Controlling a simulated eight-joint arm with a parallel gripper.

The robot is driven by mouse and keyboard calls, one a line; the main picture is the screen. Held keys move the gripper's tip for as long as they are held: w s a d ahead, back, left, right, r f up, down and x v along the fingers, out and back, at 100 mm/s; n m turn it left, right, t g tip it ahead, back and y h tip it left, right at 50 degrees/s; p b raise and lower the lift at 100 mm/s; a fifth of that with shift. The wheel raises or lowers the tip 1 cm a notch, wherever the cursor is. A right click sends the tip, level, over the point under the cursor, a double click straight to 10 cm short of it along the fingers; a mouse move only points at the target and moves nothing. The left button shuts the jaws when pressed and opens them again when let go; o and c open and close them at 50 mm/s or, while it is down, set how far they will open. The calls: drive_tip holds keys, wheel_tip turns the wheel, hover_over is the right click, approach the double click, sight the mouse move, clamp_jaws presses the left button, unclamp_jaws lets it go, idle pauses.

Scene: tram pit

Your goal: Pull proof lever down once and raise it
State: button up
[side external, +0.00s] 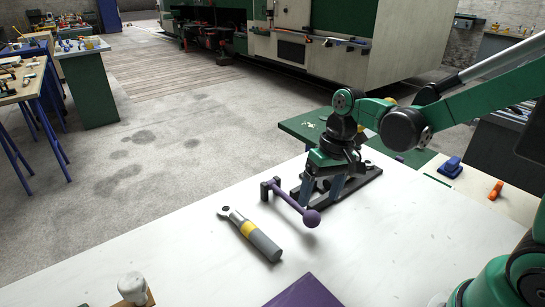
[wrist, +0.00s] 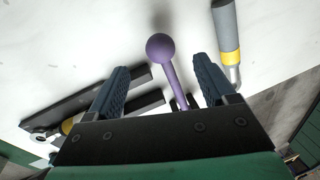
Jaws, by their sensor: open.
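The proof lever (side external: 291,200) is a purple rod with a round ball knob (side external: 312,218) at its near end. Its far end meets a dark bracket on the white worktop. In the wrist view the purple knob (wrist: 160,47) and rod lie ahead of and between the two blue fingers. My gripper (side external: 329,196) is open, pointing down over the dark base plate, just right of the lever in the side view. In the wrist view my open gripper (wrist: 163,82) has nothing between its pads that I can see touching. The lever's lower end is hidden behind the gripper body.
A grey and yellow wrench-like tool (side external: 252,235) lies left of the lever; it also shows in the wrist view (wrist: 227,32). A purple flat piece (side external: 305,292) lies at the front edge. A blue item (side external: 451,167) and an orange item (side external: 496,190) sit at right.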

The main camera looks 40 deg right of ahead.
sight(314, 212)
drive_tip(key=shift+w+a+f, duration=0.1)
drive_tip(key=shift+a+f, duration=0.1)
drive_tip(key=shift+f, duration=0.7)
drive_tip(key=shift+s+a+f, duration=0.1)
drive_tip(key=shift+a+f, duration=0.05)
drive_tip(key=shift+f, duration=0.75)
drive_tip(key=shift+w+a+f, duration=0.1)
drive_tip(key=shift+a+f, duration=0.1)
drive_tip(key=shift+f, duration=0.7)
clamp_jaws()
